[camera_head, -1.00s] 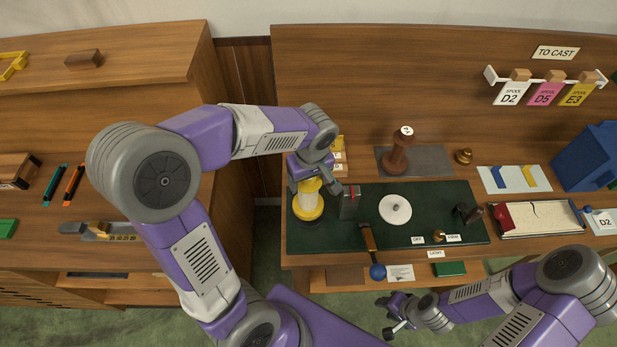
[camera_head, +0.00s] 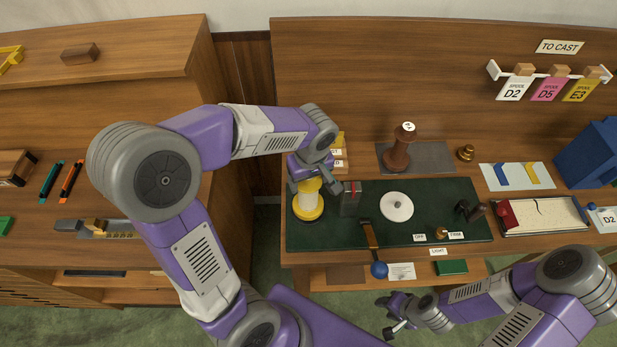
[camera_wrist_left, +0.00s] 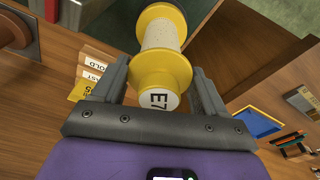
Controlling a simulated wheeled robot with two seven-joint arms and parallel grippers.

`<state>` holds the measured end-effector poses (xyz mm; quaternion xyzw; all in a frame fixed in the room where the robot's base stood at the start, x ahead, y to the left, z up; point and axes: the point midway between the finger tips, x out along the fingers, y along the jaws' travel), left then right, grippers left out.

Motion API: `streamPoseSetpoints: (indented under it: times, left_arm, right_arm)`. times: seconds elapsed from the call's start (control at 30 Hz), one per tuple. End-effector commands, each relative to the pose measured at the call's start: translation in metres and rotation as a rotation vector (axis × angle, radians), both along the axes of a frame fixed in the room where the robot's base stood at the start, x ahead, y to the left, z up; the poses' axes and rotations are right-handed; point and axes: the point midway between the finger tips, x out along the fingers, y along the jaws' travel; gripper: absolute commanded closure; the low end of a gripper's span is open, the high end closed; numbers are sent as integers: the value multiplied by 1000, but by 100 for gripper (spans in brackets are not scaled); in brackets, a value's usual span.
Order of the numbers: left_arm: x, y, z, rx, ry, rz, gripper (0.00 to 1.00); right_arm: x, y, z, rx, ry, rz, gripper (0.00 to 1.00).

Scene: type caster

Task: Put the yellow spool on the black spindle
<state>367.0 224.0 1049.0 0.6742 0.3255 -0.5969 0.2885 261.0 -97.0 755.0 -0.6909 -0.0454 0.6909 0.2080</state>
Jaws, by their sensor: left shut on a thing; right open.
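The yellow spool (camera_head: 308,205) has yellow flanges and a pale core, and it stands about upright at the left end of the green mat. In the left wrist view, the spool (camera_wrist_left: 160,65) shows a white end labelled E7 between the fingers. My left gripper (camera_head: 312,180) is shut on the spool near its upper end; it also shows in the left wrist view (camera_wrist_left: 158,92). A dark round shape shows under the spool's lower flange. I cannot tell whether it is the black spindle, since the spool hides it. My right gripper (camera_head: 388,317) is open and empty in front of the bench.
A dark upright block (camera_head: 350,198) with a red mark stands close right of the spool. The green mat (camera_head: 345,236) also bears a white disc (camera_head: 396,206) and a blue-knobbed lever (camera_head: 378,269). A brown stamp (camera_head: 399,150) stands behind.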

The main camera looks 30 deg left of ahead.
Motion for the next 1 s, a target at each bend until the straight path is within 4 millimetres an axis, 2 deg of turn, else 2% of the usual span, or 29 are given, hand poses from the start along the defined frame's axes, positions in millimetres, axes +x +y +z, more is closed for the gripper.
streamPoseSetpoints:
  times: [0.67, 0.7, 0.87, 1.0]
  left_arm:
    - [0, 0, -14, -1, -1, 0, 85]
    - [0, 0, -14, -1, -1, 0, 23]
    - [0, 0, -13, 0, 0, 0, 0]
    - [0, 0, -13, 0, 0, 0, 0]
  right_arm:
    - [0, 0, -13, 0, 0, 0, 57]
    - [0, 0, -13, 0, 0, 0, 57]
    - [0, 0, -12, 0, 0, 0, 57]
    - [0, 0, -12, 0, 0, 0, 57]
